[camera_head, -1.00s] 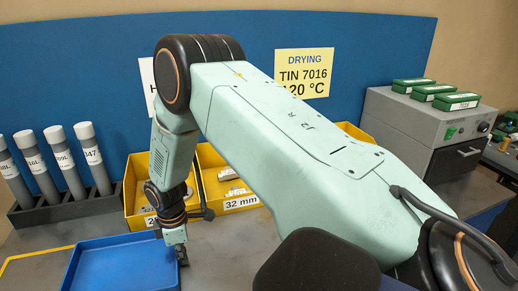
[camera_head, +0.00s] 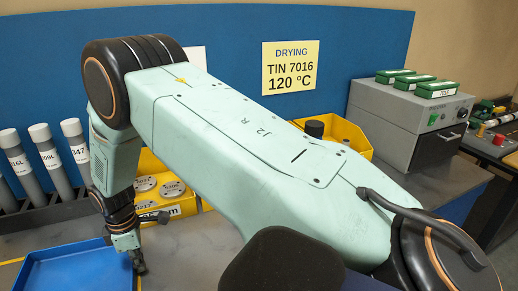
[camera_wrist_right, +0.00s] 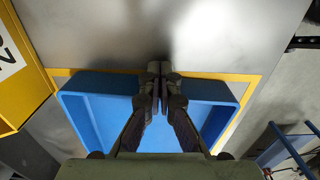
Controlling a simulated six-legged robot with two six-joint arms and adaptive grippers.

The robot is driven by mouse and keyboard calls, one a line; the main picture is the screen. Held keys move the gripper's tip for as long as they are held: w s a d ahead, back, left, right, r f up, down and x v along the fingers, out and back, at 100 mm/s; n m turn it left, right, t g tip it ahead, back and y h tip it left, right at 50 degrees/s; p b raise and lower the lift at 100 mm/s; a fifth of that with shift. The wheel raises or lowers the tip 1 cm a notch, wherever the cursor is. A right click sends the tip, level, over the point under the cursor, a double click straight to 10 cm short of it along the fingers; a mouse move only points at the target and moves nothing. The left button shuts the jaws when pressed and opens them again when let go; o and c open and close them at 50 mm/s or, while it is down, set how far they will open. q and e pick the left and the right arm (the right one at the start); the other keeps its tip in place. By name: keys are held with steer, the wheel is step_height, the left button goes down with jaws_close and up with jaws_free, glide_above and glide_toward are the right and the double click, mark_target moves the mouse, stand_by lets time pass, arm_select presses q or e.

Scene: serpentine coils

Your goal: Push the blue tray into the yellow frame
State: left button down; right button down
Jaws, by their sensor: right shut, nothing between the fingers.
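The blue tray (camera_head: 75,272) lies on the bench at the lower left of the head view, partly cut off. In the right wrist view the tray (camera_wrist_right: 110,110) fills the middle below my fingers. The yellow frame (camera_wrist_right: 215,76) shows there as a thin line along the tray's upper and right edges, with little gap. A short piece of the frame (camera_head: 10,262) shows left of the tray in the head view. My right gripper (camera_head: 140,267) is shut and empty, pointing down at the tray's right-hand wall. Whether it touches the wall is unclear. My left gripper is out of view.
Yellow bins (camera_head: 160,190) with round parts stand behind the gripper. Grey tubes (camera_head: 50,165) stand in a dark rack at the left. A grey box (camera_head: 405,125) with green packs is at the right. A yellow bin (camera_wrist_right: 15,85) is close in the wrist view.

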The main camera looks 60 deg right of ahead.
mark_target(120, 275)
steer(key=w+a, duration=0.2)
steer(key=a+b, duration=0.1)
steer(key=a, duration=0.1)
steer(key=shift+w+a, duration=0.1)
steer(key=shift+w, duration=0.3)
steer(key=shift+w+a, duration=0.2)
steer(key=shift+s+a, duration=0.1)
